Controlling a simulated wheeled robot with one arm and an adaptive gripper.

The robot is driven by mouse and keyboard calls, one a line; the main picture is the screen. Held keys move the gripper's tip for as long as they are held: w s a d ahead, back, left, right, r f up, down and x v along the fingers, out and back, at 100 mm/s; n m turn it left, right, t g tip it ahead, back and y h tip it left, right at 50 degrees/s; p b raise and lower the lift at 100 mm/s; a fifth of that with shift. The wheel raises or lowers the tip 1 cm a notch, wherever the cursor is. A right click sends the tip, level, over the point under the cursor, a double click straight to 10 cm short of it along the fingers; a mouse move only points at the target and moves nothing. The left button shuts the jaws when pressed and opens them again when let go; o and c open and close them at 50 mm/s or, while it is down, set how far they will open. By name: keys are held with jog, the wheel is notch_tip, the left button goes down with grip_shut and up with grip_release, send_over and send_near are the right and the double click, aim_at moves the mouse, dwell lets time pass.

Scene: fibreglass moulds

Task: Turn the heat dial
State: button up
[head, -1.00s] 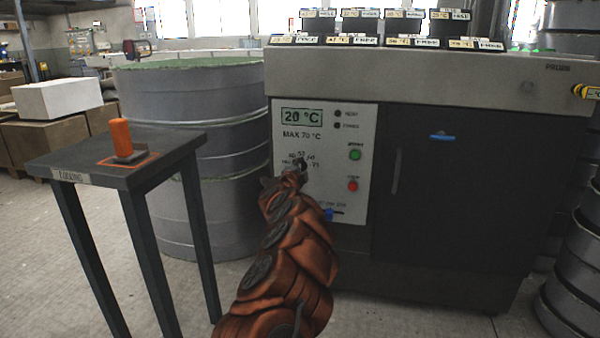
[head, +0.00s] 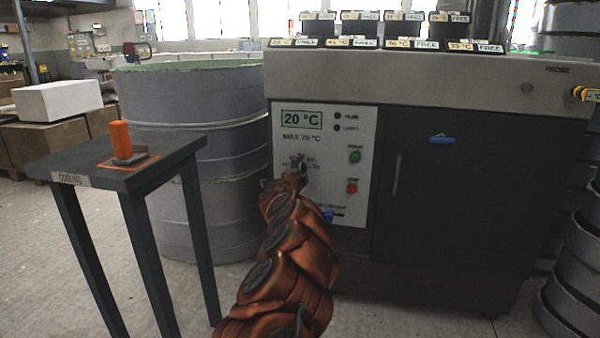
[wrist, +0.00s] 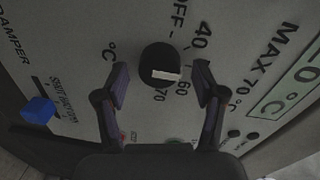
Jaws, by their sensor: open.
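The heat dial (wrist: 160,64) is a round black knob with a white pointer bar, on the pale control panel (head: 290,150). In the wrist view it lies between and slightly beyond the fingertips of my gripper (wrist: 161,82), which is open, one finger on each side with gaps. Numbers such as 40, 60 and 70 and the word OFF surround the dial. The white bar faces the 60 and 70 side. In the head view my gripper (head: 296,168) is at the panel and hides most of the dial. The display (head: 301,119) reads 20 °C, with MAX 70 °C below.
A green button (head: 355,157) and a red button (head: 352,187) sit right of the dial. A blue slider (wrist: 38,110) is lower on the panel. A small table (head: 190,143) with an orange-handled object (head: 121,140) stands left. Grey drums (head: 220,130) stand behind it.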

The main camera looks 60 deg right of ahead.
jog(key=v, duration=1.2)
dwell(0.6)
dwell(0.6)
